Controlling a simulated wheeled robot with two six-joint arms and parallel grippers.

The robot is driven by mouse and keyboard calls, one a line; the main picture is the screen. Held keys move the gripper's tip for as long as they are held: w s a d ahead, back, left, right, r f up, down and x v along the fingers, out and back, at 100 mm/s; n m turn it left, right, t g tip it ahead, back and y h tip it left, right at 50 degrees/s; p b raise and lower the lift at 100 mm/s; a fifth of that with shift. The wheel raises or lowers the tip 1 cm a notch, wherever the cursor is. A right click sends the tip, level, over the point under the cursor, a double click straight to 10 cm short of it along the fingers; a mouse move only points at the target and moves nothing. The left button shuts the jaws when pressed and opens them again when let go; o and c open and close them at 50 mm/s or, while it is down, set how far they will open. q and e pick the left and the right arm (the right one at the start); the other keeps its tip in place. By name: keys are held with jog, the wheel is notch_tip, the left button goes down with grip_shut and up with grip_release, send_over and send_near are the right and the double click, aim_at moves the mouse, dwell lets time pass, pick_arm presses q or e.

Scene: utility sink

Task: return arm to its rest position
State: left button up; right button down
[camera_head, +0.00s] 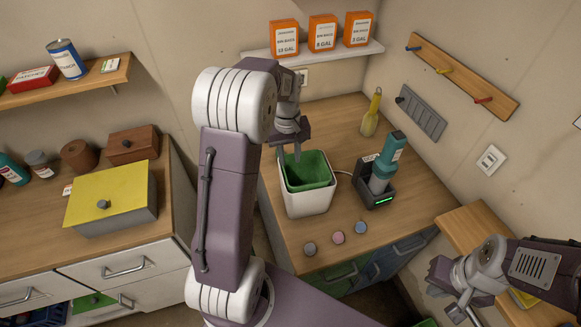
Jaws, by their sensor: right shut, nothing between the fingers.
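My left arm rises through the middle of the view and bends over at the top. Its gripper (289,156) points down over the back of a white bin with a green liner (306,198). Its two fingers look apart, with nothing seen between them. My right arm comes in at the lower right. Its gripper (450,292) is shut and empty, in front of the right part of the counter.
A teal-topped device (384,166) stands in a black dock beside the bin. Three small round pucks (338,238) lie at the counter's front edge. A yellow-lidded box (112,198) sits on the left counter. Orange boxes (323,33) stand on the shelf above.

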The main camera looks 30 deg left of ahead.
pick_arm(q)
jog(key=s+d+r+m, duration=0.3)
jog(key=s+d, duration=0.3)
jog(key=d, duration=0.2)
jog(key=s+d+f+m, duration=0.2)
jog(key=s+f+m, duration=0.3)
jog(key=s, duration=0.5)
jog(key=shift+d+f, duration=0.4)
jog(key=shift+f, duration=0.5)
pick_arm(e)
jog(key=shift+s+r, duration=0.1)
